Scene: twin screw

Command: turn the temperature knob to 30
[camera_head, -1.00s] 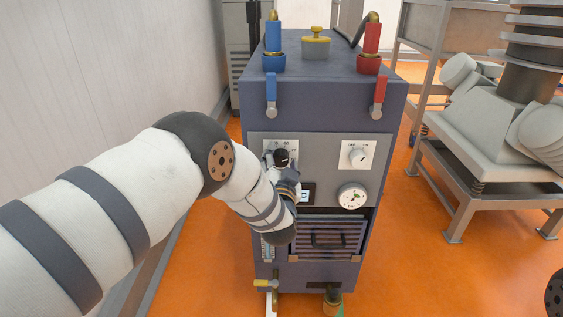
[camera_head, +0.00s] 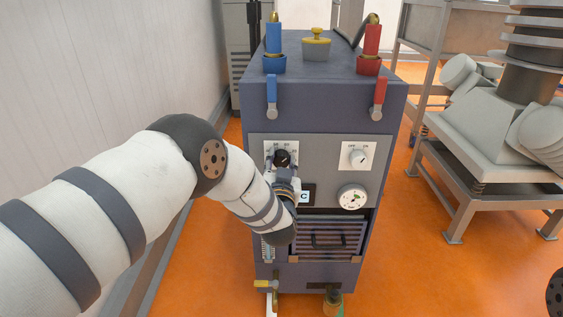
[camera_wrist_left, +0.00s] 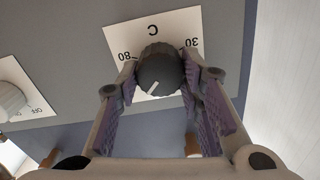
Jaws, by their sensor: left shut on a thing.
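The temperature knob (camera_head: 282,157) is a dark round knob on a white dial plate at the upper left of the cabinet's front panel. In the left wrist view the knob (camera_wrist_left: 159,70) sits between the two fingers of my left gripper (camera_wrist_left: 161,88), which is shut on it. Its white pointer line aims to the lower left there. The upside-down plate (camera_wrist_left: 150,33) shows C at the top, 30 at the right and 80 at the left; other marks are hidden. My right gripper is not in view.
An on/off switch (camera_head: 358,156) and a round gauge (camera_head: 352,197) are on the panel's right. A blue lever (camera_head: 271,96) and a red lever (camera_head: 379,97) hang above. A metal-framed machine (camera_head: 480,150) stands to the right, with orange floor between.

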